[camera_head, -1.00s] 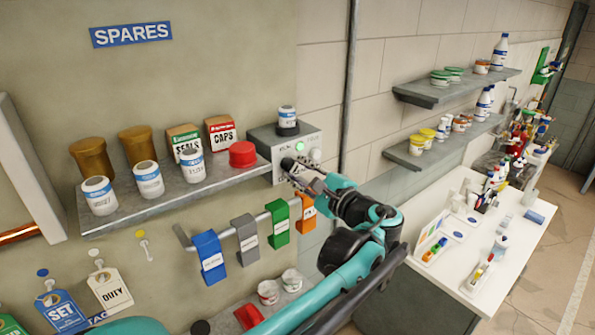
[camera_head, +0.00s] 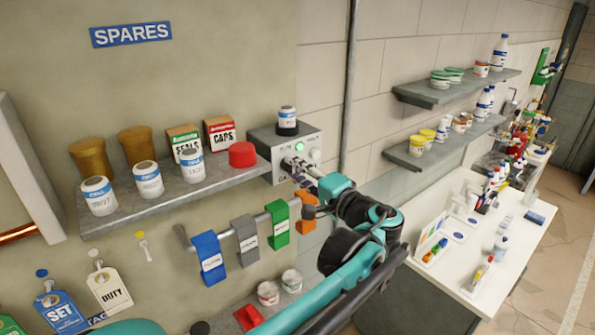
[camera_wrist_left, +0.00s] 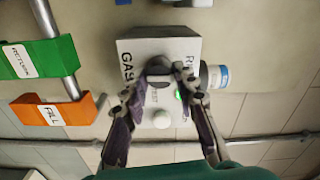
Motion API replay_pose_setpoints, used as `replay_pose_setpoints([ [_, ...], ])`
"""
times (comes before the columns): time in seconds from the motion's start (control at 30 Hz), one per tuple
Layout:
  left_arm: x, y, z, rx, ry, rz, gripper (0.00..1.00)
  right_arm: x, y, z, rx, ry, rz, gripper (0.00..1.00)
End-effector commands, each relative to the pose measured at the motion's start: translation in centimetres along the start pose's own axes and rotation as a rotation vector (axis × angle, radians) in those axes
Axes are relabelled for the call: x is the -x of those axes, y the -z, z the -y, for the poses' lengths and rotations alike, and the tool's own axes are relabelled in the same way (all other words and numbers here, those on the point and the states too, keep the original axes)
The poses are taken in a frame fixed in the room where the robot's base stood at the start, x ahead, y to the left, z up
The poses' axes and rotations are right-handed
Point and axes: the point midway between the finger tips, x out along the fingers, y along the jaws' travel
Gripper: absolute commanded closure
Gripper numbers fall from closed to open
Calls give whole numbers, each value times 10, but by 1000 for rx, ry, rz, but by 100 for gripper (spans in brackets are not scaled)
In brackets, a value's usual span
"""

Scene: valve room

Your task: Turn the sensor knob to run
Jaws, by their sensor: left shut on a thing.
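The grey sensor box (camera_head: 262,138) is at the right end of the spares shelf. Its front carries a lit green lamp (camera_head: 299,147) and a pale round button (camera_head: 315,155). In the left wrist view the box (camera_wrist_left: 135,45) shows "GAS" and partly hidden lettering beginning with "R". The dark sensor knob (camera_wrist_left: 158,68) is on its face. My left gripper (camera_head: 289,165) is at the box front, its fingers on both sides of the knob and shut on it. In the left wrist view the gripper (camera_wrist_left: 158,80) hides parts of the knob and box face. My right gripper is not in view.
A white jar with a dark base (camera_head: 287,118) stands on the box. A red lid (camera_head: 242,154) and several jars share the shelf (camera_head: 120,215). Below hang blue (camera_head: 209,258), grey, green and orange (camera_head: 305,212) tags on a rail. A white table (camera_head: 480,225) stands at right.

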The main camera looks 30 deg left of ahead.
Motion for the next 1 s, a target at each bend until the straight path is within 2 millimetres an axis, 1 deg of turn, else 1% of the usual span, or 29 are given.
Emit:
replay_pose_setpoints([
  [0.57, 0, -1, -1, 29, -3, 1, 100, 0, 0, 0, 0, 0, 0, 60],
  [0.6, 0, -1, -1, 29, -3, 1, 61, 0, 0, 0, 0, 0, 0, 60],
  [0.63, 0, -1, -1, 29, -3, 1, 53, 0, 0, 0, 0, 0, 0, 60],
  [0.67, 0, -1, -1, 29, -2, 1, 50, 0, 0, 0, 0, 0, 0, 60],
  [0.9, 0, 0, -1, 28, -2, 1, 50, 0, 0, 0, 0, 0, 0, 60],
  [1.0, 3, 0, -1, 28, -2, -1, 50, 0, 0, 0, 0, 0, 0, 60],
])
